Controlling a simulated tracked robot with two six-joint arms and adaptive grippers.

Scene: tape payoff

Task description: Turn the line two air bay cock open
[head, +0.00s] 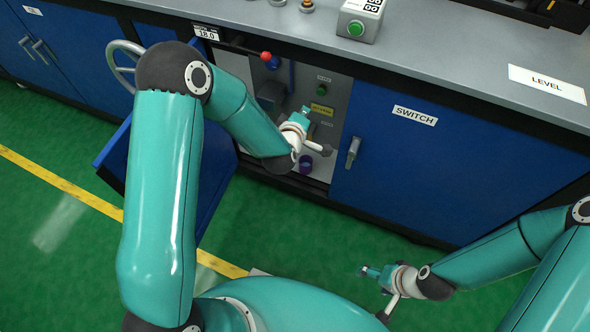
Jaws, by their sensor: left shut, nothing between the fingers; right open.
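The open bay (340,92) in the blue cabinet front shows a grey panel with several fittings. My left gripper (306,118) is inside the bay mouth, shut and empty, close in front of the panel. My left forearm hides part of the bay. My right gripper (377,288) is open and empty, low over the floor.
A blue bay door (114,155) hangs open at the left. The SWITCH door (450,170) is closed. Green floor in front is clear.

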